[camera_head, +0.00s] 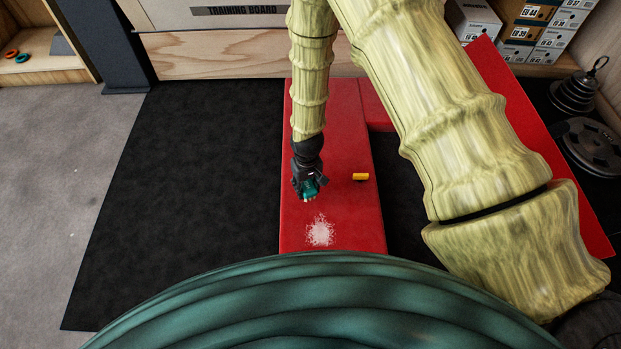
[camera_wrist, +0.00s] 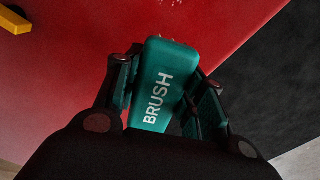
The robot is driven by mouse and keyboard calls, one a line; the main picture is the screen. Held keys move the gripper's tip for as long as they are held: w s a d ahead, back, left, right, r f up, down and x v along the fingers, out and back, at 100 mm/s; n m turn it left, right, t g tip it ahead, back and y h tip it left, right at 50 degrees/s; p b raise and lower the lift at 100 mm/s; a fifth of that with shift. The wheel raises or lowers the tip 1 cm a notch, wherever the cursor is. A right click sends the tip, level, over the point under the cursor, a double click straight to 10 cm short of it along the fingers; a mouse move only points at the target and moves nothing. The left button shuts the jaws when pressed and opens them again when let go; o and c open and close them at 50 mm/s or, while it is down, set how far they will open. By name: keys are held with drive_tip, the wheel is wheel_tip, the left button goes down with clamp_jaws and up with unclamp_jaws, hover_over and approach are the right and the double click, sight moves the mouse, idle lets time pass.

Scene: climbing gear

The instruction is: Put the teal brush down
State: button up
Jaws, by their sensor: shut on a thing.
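The teal brush (camera_wrist: 157,88), marked "BRUSH", is held between the two fingers of my gripper (camera_wrist: 165,95) in the wrist view. In the head view the brush (camera_head: 309,188) shows small at the end of my gripper (camera_head: 308,182), over the red padded surface (camera_head: 345,225). My gripper is shut on it. I cannot tell whether the brush touches the pad or hangs just above it. A white powdery patch (camera_head: 320,231) lies on the pad, nearer to my body than the brush.
A yellow block (camera_head: 360,177) lies on the pad right of my gripper; it also shows in the wrist view (camera_wrist: 14,20). Black matting (camera_head: 190,170) flanks the pad. Weight plates (camera_head: 588,140) and shoe boxes (camera_head: 535,30) stand at the right. The pad near the brush has bare room.

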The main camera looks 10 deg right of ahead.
drive_tip(key=w+d, duration=0.1)
drive_tip(key=w, duration=0.1)
drive_tip(key=w+d+b, duration=0.1)
drive_tip(key=w, duration=0.1)
drive_tip(key=w+d+b, duration=0.1)
drive_tip(key=w, duration=0.1)
drive_tip(key=shift+w+f, duration=0.1)
drive_tip(key=shift+f, duration=0.3)
drive_tip(key=shift+f+b, duration=1.35)
drive_tip(key=shift+f, duration=0.3)
drive_tip(key=shift+f, duration=0.15)
drive_tip(key=o, duration=1.2)
drive_tip(key=shift+f, duration=0.1)
drive_tip(key=shift+o, duration=0.2)
wheel_tip(320, 180, up, 12)
drive_tip(key=p, duration=0.6)
drive_tip(key=shift+r, duration=0.2)
